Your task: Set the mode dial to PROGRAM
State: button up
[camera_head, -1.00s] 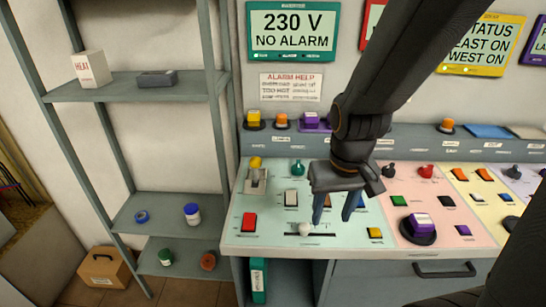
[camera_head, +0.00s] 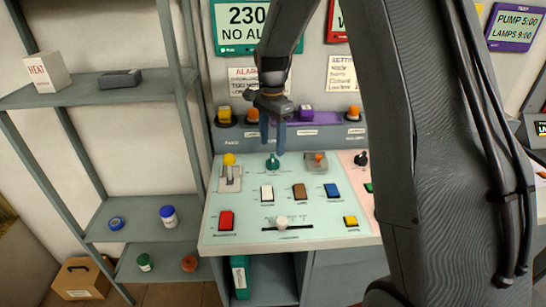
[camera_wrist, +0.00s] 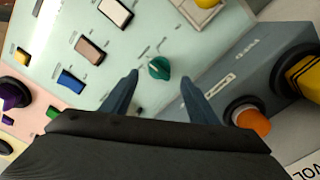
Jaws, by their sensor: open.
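A green dial (camera_head: 272,162) sits at the back of the pale green panel, with small markings around it too small to read. It also shows in the wrist view (camera_wrist: 159,68), between and beyond my fingertips. I cannot tell which mark it points to or whether it is the mode dial. My gripper (camera_head: 273,150) is open and empty, its blue fingers pointing down just above the dial. In the wrist view the fingers (camera_wrist: 160,76) stand apart on either side of the dial, without clear contact.
A yellow-topped lever (camera_head: 230,172) stands left of the dial, and an orange-topped toggle (camera_head: 318,160) right of it. White (camera_head: 266,193), brown (camera_head: 299,191) and blue (camera_head: 332,190) buttons lie in front. Behind, an orange button (camera_head: 253,115) stands on the raised ledge. My arm hides the right side.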

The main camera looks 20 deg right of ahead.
aim_at(273, 158)
jog(key=shift+f+p, duration=0.85)
jog(key=shift+f, duration=2.3)
jog(key=shift+s, duration=0.1)
jog(key=c, duration=0.9)
